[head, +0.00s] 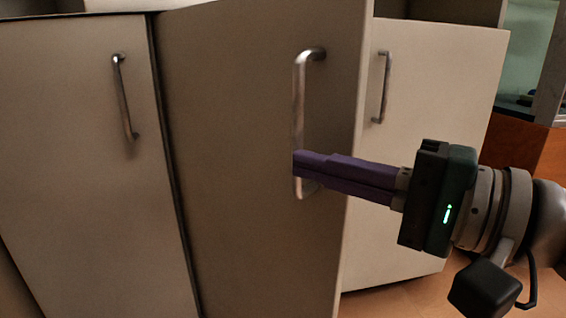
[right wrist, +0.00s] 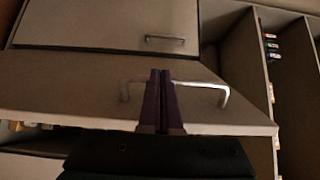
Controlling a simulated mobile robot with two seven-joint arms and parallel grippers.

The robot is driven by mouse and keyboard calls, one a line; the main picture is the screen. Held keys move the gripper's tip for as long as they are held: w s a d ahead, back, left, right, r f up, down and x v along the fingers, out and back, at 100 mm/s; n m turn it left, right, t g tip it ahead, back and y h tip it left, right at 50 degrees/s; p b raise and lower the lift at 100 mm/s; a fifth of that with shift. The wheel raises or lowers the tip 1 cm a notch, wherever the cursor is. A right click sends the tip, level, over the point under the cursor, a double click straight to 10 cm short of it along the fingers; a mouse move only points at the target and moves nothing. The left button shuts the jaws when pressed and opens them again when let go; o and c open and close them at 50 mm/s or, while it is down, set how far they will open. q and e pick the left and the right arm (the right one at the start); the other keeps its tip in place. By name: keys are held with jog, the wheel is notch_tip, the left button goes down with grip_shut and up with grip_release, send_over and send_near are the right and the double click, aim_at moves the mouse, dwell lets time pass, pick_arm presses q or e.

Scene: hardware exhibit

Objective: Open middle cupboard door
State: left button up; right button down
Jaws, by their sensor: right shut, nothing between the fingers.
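The middle cupboard door (head: 240,130) is a beige panel that stands partly open, its right edge swung out in front of the right door. Its upright metal bar handle (head: 299,95) is near that edge; the handle also shows in the right wrist view (right wrist: 205,85). My right gripper (head: 296,163) comes in from the right with its purple fingers shut and empty. The fingertips cross the lower part of the handle and hide a piece of it. I cannot tell whether they touch it. In the right wrist view the fingers (right wrist: 160,75) overlap the handle's middle. My left gripper is not in view.
A left door (head: 80,160) with a bar handle (head: 125,97) is closed beside the middle door. A right door (head: 435,120) with its own handle (head: 382,85) stands behind the middle door's free edge. Brown floor (head: 400,302) shows below.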

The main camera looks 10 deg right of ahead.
jog(key=shift+a+r, duration=0.1)
jog(key=shift+a, duration=0.1)
jog(key=s+a+p, duration=0.3)
jog(key=a, duration=0.4)
jog(key=shift+s+a, duration=0.15)
jog(key=shift+s, duration=0.25)
dwell(0.4)
jog(key=shift+s, duration=0.1)
dwell(1.1)
